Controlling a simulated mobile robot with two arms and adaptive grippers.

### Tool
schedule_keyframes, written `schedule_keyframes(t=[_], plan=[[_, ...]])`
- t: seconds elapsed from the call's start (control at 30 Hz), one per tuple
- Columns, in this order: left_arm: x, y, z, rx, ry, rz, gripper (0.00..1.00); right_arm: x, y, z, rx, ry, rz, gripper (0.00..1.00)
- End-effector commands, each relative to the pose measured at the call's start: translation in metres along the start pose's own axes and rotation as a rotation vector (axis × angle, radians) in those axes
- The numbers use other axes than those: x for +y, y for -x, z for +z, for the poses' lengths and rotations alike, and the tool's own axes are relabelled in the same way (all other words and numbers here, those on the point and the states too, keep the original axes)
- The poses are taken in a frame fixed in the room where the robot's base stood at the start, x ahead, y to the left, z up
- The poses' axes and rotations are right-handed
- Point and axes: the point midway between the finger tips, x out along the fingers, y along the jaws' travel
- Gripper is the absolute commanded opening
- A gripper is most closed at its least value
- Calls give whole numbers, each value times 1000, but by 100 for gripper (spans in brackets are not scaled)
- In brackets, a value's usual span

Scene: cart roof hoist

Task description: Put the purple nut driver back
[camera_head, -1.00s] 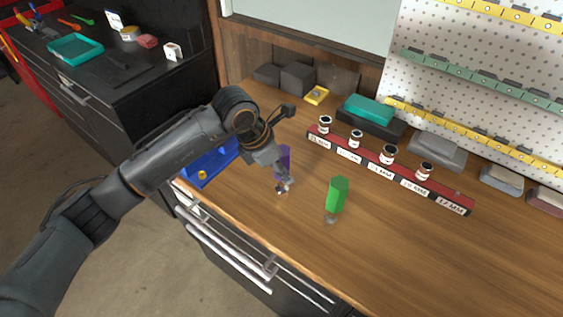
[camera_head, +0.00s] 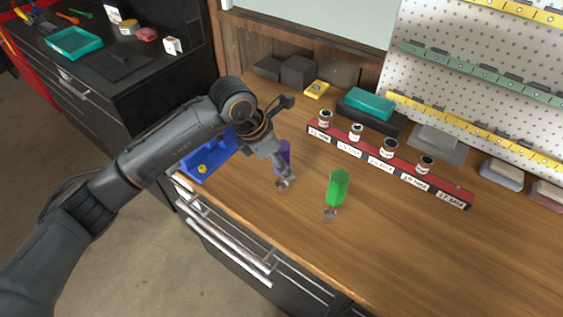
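The purple nut driver (camera_head: 284,150) stands upright, handle up, near the left end of the wooden workbench. My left gripper (camera_head: 288,178) is at it from the front, partly covering its handle. The fingers are small and overlap the driver, so I cannot tell whether they are closed on it. A metal tip shows below, near the bench top. A red rack (camera_head: 390,168) with size labels and several sockets lies behind on the bench. My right gripper is out of view.
A green nut driver (camera_head: 338,187) stands upright just right of my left gripper. A blue holder (camera_head: 208,166) is at the bench's left edge, partly behind my arm. A teal box (camera_head: 370,104) is at the back. The bench's right front is clear.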

Motion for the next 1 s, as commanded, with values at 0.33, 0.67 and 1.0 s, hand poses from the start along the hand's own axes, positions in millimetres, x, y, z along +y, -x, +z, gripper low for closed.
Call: schedule_keyframes(t=[0.33, 0.67, 1.0], plan=[[1, 72, -1, -3, -2, 7, 55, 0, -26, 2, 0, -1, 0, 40], [0, 110, -1, 0, -1, 2, 55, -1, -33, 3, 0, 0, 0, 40], [0, 111, -1, 0, -1, 2, 55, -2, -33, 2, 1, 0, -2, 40]])
